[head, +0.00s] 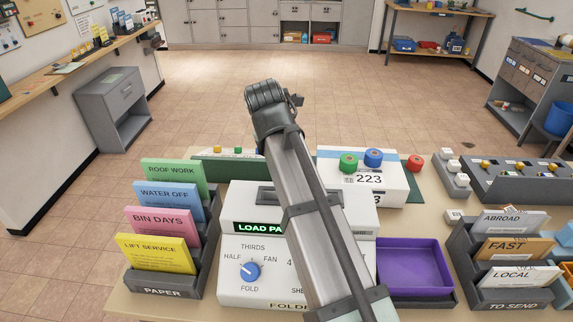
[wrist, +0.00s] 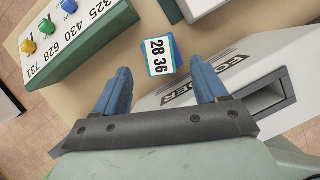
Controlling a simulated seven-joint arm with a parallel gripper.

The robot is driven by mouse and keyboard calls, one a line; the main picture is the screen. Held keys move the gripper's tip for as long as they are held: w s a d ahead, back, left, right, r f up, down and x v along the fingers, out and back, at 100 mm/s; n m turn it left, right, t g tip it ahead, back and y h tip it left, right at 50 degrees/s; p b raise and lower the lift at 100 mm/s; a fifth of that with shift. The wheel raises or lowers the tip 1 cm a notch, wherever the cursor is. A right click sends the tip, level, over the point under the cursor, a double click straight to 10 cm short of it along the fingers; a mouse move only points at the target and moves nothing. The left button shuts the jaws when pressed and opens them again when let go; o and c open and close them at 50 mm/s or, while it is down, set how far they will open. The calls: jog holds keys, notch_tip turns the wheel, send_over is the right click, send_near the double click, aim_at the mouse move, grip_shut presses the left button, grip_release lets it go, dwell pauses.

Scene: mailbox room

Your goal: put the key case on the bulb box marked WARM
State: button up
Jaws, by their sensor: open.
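My gripper (wrist: 160,82) is open in the wrist view, its two blue fingers spread wide with nothing held. A small blue block-like thing (wrist: 176,50) with a green-edged white label reading "28 36" lies on the table just beyond the fingertips, roughly between them; it may be the key case, but I cannot tell for sure. I can read WARM on nothing in either view, and I cannot pick out the bulb box. In the head view my arm hides part of the table and the gripper's fingers.
The folding machine (head: 255,275) stands close to my gripper; its side (wrist: 225,90) shows in the wrist view. A green rack (wrist: 78,40) bears numbers and coloured pieces. Paper rack (head: 160,291), purple tray (head: 412,290), letter rack (head: 510,303) and "223" box (head: 395,185) crowd the table.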

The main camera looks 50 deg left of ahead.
jog(key=shift+v, duration=2.15)
jog(key=shift+w, duration=0.1)
